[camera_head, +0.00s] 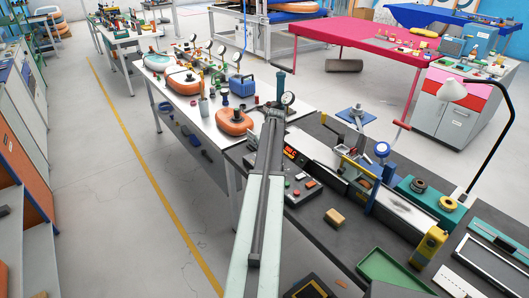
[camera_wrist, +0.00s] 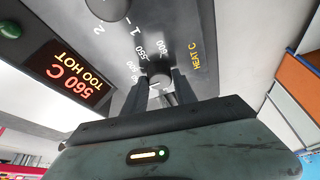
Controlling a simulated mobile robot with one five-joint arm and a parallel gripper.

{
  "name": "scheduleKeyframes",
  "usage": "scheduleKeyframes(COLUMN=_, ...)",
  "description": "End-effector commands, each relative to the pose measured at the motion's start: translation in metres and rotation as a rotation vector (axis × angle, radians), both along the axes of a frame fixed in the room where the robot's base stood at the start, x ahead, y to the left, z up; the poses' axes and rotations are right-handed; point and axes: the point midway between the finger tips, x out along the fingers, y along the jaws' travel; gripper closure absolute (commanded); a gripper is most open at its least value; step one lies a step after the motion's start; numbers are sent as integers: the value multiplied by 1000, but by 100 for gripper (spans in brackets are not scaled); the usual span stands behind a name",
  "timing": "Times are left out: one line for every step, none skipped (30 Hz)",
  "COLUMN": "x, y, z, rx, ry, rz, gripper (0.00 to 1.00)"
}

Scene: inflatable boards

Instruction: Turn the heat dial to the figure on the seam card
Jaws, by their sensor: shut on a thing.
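The heat dial (camera_wrist: 159,75) is a dark round knob on a grey panel marked HEAT C in the wrist view. Printed figures, including 550 and 600, run round its far side. My gripper (camera_wrist: 160,88) is shut on the dial, one finger on each side, and hides its near part. I cannot tell where its pointer stands. A lit display (camera_wrist: 68,75) left of the dial reads 560 C TOO HOT; it also shows in the head view (camera_head: 291,154). I cannot make out the seam card's figure in either view.
A green button (camera_wrist: 10,29) sits at the left. In the head view, a yellow block (camera_head: 334,217) and a green tray (camera_head: 392,270) lie on the dark bench. The left aisle floor is clear.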

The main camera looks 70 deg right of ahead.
Motion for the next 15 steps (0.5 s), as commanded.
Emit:
scheduleKeyframes(x=-5, y=0, z=-1, rx=4, ry=9, rz=13, gripper=100)
scheduleKeyframes(x=-5, y=0, z=-1, rx=4, ry=9, rz=22, gripper=100)
scheduleKeyframes(x=-5, y=0, z=-1, rx=4, ry=9, rz=31, gripper=100)
scheduleKeyframes(x=-5, y=0, z=-1, rx=4, ry=9, rz=39, gripper=100)
scheduleKeyframes(x=-5, y=0, z=-1, rx=4, ry=9, rz=45, gripper=100)
scheduleKeyframes(x=-5, y=0, z=-1, rx=4, ry=8, rz=51, gripper=100)
scheduleKeyframes(x=-5, y=0, z=-1, rx=4, ry=8, rz=54, gripper=100)
scheduleKeyframes(x=-5, y=0, z=-1, rx=4, ry=9, rz=57, gripper=100)
scheduleKeyframes(x=-5, y=0, z=-1, rx=4, ry=10, rz=60, gripper=100)
scheduleKeyframes(x=-5, y=0, z=-1, rx=5, ry=9, rz=63, gripper=100)
scheduleKeyframes(x=-5, y=0, z=-1, rx=4, ry=10, rz=63, gripper=100)
scheduleKeyframes(x=-5, y=0, z=-1, rx=5, ry=9, rz=65, gripper=100)
scheduleKeyframes(x=-5, y=0, z=-1, rx=4, ry=10, rz=66, gripper=100)
scheduleKeyframes(x=-5, y=0, z=-1, rx=4, ry=10, rz=66, gripper=100)
scheduleKeyframes(x=-5, y=0, z=-1, rx=4, ry=10, rz=66, gripper=100)
